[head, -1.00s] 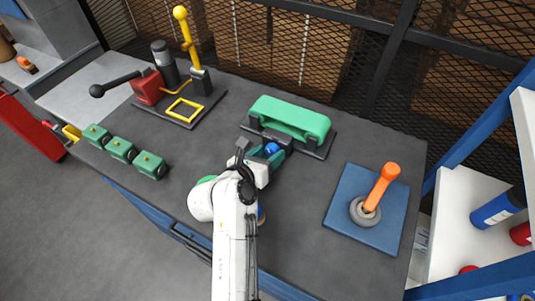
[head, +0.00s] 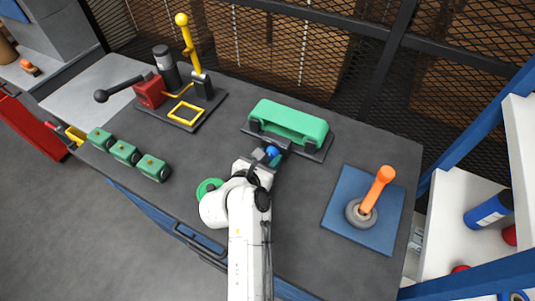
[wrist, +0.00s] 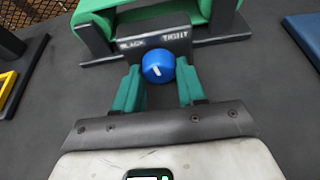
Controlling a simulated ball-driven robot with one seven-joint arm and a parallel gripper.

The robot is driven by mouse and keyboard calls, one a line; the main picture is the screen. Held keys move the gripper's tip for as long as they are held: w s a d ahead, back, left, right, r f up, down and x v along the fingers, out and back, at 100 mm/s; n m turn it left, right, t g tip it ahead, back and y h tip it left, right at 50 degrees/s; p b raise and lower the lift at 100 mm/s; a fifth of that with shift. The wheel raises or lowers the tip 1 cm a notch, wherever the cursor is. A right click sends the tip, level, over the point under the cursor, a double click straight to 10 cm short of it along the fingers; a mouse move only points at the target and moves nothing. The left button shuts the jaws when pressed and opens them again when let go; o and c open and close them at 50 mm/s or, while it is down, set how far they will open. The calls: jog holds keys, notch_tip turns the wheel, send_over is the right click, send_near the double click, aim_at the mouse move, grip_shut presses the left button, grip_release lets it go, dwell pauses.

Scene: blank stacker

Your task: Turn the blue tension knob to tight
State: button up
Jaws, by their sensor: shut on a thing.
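The blue tension knob (wrist: 158,67) sits on the front of a dark block with a label strip (wrist: 152,41). The strip reads SLACK at left and TIGHT at right. A short white mark on the knob's face points up and slightly left, nearer the SLACK side. My gripper (wrist: 158,80) has a green finger on each side of the knob and is shut on it. In the head view the knob (head: 271,151) shows just beyond my gripper (head: 266,157), partly hidden. The green belt (head: 290,121) runs over its rollers behind the knob.
A blue plate (head: 340,225) with an orange lever (head: 380,186) is to the right. A lever station with a red block (head: 150,92) and yellow handle (head: 186,36) is at the back left. Several green blocks (head: 124,153) line the left front edge. Mesh (head: 450,60) stands behind.

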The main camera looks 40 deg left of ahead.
jog(key=o, duration=0.8)
notch_tip(320, 180, up, 3)
jog(key=shift+f, duration=0.2)
jog(key=s+d+r, duration=0.2)
jog(key=s+r, duration=0.1)
jog(key=s, duration=0.1)
jog(key=s+d+r, duration=0.3)
jog(key=s+r, duration=0.1)
jog(key=s+d+r+b, duration=0.1)
jog(key=s+d+r, duration=0.1)
jog(key=s+r, duration=0.1)
jog(key=shift+s+d+r, duration=0.15)
jog(key=shift+s+d, duration=0.05)
jog(key=shift+s, duration=0.3)
